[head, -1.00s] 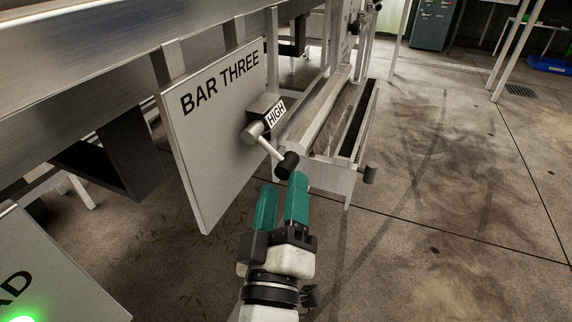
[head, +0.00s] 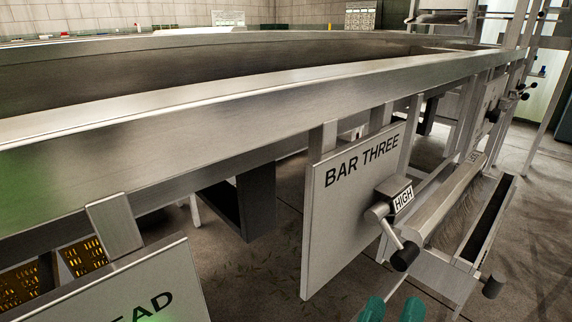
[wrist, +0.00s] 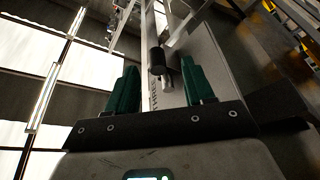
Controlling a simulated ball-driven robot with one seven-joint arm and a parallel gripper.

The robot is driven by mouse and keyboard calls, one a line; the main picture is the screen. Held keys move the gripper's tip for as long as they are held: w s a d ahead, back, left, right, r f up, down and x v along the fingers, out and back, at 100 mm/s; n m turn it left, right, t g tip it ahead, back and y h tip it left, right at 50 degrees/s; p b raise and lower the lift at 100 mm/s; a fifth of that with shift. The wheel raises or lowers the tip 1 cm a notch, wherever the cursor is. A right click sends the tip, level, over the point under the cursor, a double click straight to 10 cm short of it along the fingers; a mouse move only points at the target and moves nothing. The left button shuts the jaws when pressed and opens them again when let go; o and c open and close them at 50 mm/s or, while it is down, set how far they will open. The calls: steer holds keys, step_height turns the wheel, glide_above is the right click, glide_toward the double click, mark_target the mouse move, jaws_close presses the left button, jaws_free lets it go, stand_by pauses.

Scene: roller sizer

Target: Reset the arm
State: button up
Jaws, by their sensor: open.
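My gripper (head: 392,311) shows only its two green fingertips at the bottom edge of the head view. In the wrist view the green fingers (wrist: 158,92) are apart with nothing held between them. A metal lever with a black knob (head: 405,256) sticks out of the BAR THREE panel (head: 338,225), beside a HIGH label (head: 403,199). The fingertips are below the knob in the head view. In the wrist view the knob (wrist: 157,60) appears beyond the fingers, in the gap between them; I cannot tell whether they touch. The rest of my arm is hidden in the head view.
A long steel trough rim (head: 240,115) runs across the head view above the panels. Another panel (head: 140,295) stands at lower left. A narrow tray with black lining (head: 488,220) is right of the lever. Open concrete floor (head: 535,250) lies at far right.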

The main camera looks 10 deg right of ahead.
steer(key=s+d+f+m+g+y, duration=0.1)
steer(key=s+d+f+g+y, duration=0.1)
steer(key=d+f+g, duration=0.45)
steer(key=s+d+f+m+g+y, duration=0.1)
steer(key=s+d+f+g+y, duration=0.15)
steer(key=d+f, duration=0.7)
steer(key=s+a+f+g+y, duration=0.2)
steer(key=s+f+g+y, duration=0.15)
steer(key=s+f, duration=0.35)
steer(key=s+a+f+g+y, duration=0.3)
steer(key=s+f+y, duration=0.25)
steer(key=f, duration=0.45)
step_height(320, 180, up, 35)
steer(key=p, duration=3.4)
steer(key=shift+d+r+h+p, duration=0.2)
steer(key=shift+h+p, duration=0.15)
steer(key=shift+p, duration=0.05)
steer(key=shift+t, duration=0.25)
